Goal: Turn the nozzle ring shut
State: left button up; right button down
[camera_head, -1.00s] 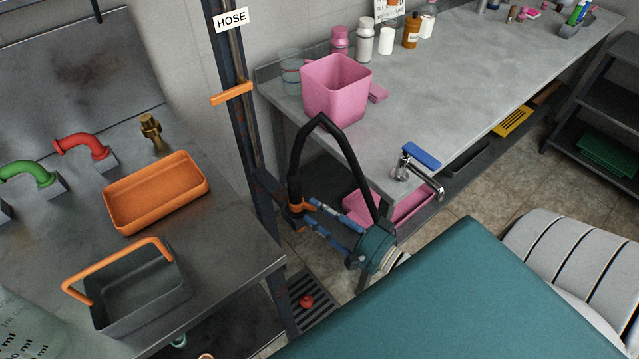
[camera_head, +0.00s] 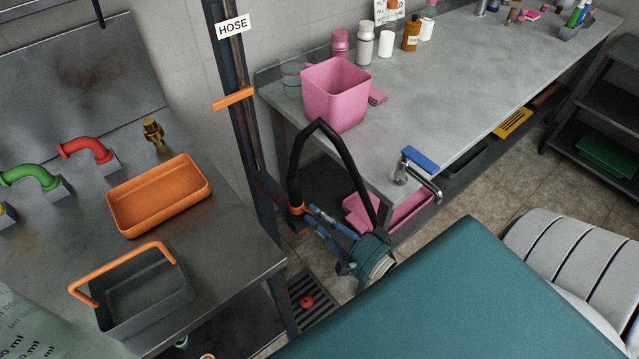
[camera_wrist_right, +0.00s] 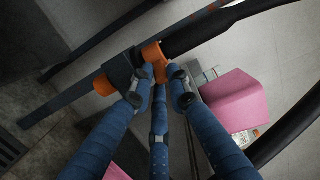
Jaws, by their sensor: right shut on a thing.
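The orange nozzle ring (camera_head: 297,210) sits at the lower end of a black hose (camera_head: 294,170), beside the dark post. In the right wrist view the orange ring (camera_wrist_right: 154,62) is at the fingertips, next to a dark block and a second orange end piece (camera_wrist_right: 103,85). My right gripper (camera_head: 310,213) has its blue fingers closed on the ring; it also shows in the wrist view (camera_wrist_right: 162,85). The fingers partly hide the ring, and I cannot tell how far it is turned. My left gripper is not in view.
The dark post with the HOSE sign (camera_head: 233,26) and an orange bracket (camera_head: 233,98) stands close by. A grey bench (camera_head: 450,80) with a pink bin (camera_head: 337,95) and a tap lies behind. A steel counter (camera_head: 225,225) with an orange tray (camera_head: 160,219) is at left.

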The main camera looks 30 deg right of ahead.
aim_at(304, 211)
jog(key=shift+s+a+r+m+h+p, duration=0.15)
jog(key=shift+a+m+h+p, duration=0.1)
jog(key=shift+m+h+p, duration=0.25)
jog(key=shift+s+a+r+m+h+p, duration=0.1)
jog(key=shift+a+r+m+h+p, duration=0.15)
jog(key=shift+h, duration=0.35)
jog(key=h, duration=0.1)
jog(key=m+h+p, duration=0.1)
jog(key=a+m+h, duration=0.1)
jog(key=shift+f+h, duration=0.25)
jog(key=shift+h, duration=0.15)
jog(key=shift+a+f+m+g+h, duration=0.1)
jog(key=shift+a+m+g+h, duration=0.25)
jog(key=shift+m+h, duration=0.65)
jog(key=shift+a+m+g+h, duration=0.15)
jog(key=shift+a+m+h, duration=0.45)
jog(key=shift+h, duration=0.6)
jog(key=shift+d, duration=0.1)
jog(key=c, duration=1.7)
grip_release()
jog(key=shift+s, duration=0.1)
jog(key=v, duration=1.2)
